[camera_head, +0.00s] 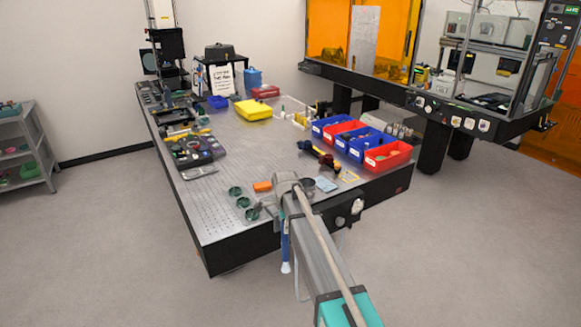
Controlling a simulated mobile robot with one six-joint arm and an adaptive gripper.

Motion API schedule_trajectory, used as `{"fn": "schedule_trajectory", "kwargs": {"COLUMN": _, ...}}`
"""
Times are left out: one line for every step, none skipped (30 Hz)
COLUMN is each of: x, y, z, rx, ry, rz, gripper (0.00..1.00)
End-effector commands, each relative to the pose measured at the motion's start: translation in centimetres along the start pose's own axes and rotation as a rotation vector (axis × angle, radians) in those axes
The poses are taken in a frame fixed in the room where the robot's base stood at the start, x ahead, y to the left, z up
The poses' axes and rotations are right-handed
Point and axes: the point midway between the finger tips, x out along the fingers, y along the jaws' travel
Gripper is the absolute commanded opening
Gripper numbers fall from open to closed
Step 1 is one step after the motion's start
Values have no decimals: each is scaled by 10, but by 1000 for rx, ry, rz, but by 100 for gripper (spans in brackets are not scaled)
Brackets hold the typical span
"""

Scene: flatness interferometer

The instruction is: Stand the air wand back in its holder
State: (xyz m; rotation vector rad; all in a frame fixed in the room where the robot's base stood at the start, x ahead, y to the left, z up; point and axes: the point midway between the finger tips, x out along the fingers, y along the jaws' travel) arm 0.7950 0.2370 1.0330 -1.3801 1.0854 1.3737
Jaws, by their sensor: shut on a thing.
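My arm reaches from the lower right to the front edge of the perforated table (225,222). My gripper (270,202) is at the arm's far end, over the table's front corner area; its fingertips are mostly hidden by my wrist. A slim blue wand with a pale lower end (286,246) hangs upright just left of my forearm, in front of the table's dark side. It appears to be the air wand, held in my gripper, though the grip itself is hidden. A dark fitting (357,207) sits on the table's front side, right of my arm; I cannot tell whether it is the holder.
Red and blue bins (387,156) stand at the right edge. The floor in front is clear.

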Motion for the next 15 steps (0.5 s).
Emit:
{"fn": "schedule_trajectory", "kwargs": {"x": 0, "y": 0, "z": -2, "rx": 3, "ry": 0, "rz": 0, "gripper": 0}}
{"fn": "schedule_trajectory", "kwargs": {"x": 0, "y": 0, "z": -3, "rx": 4, "ry": 0, "rz": 0, "gripper": 0}}
{"fn": "schedule_trajectory", "kwargs": {"x": 0, "y": 0, "z": -3, "rx": 5, "ry": 0, "rz": 0, "gripper": 0}}
{"fn": "schedule_trajectory", "kwargs": {"x": 0, "y": 0, "z": -4, "rx": 6, "ry": 0, "rz": 0, "gripper": 0}}
{"fn": "schedule_trajectory", "kwargs": {"x": 0, "y": 0, "z": -4, "rx": 6, "ry": 0, "rz": 0, "gripper": 0}}
{"fn": "schedule_trajectory", "kwargs": {"x": 0, "y": 0, "z": -5, "rx": 7, "ry": 0, "rz": 0, "gripper": 0}}
{"fn": "schedule_trajectory", "kwargs": {"x": 0, "y": 0, "z": -5, "rx": 8, "ry": 0, "rz": 0, "gripper": 0}}
{"fn": "schedule_trajectory", "kwargs": {"x": 0, "y": 0, "z": -6, "rx": 8, "ry": 0, "rz": 0, "gripper": 0}}
{"fn": "schedule_trajectory", "kwargs": {"x": 0, "y": -1, "z": -6, "rx": 8, "ry": 0, "rz": 0, "gripper": 0}}
{"fn": "schedule_trajectory", "kwargs": {"x": 0, "y": -1, "z": -6, "rx": 8, "ry": 0, "rz": 0, "gripper": 0}}
{"fn": "schedule_trajectory", "kwargs": {"x": -1, "y": -1, "z": -6, "rx": 9, "ry": 0, "rz": 0, "gripper": 0}}
{"fn": "schedule_trajectory", "kwargs": {"x": -2, "y": -1, "z": -6, "rx": 9, "ry": 0, "rz": 0, "gripper": 0}}
{"fn": "schedule_trajectory", "kwargs": {"x": -3, "y": -1, "z": -6, "rx": 9, "ry": 0, "rz": 0, "gripper": 0}}
{"fn": "schedule_trajectory", "kwargs": {"x": -5, "y": -1, "z": -6, "rx": 9, "ry": 0, "rz": 0, "gripper": 0}}
{"fn": "schedule_trajectory", "kwargs": {"x": -7, "y": -1, "z": -6, "rx": 9, "ry": 0, "rz": 0, "gripper": 0}}
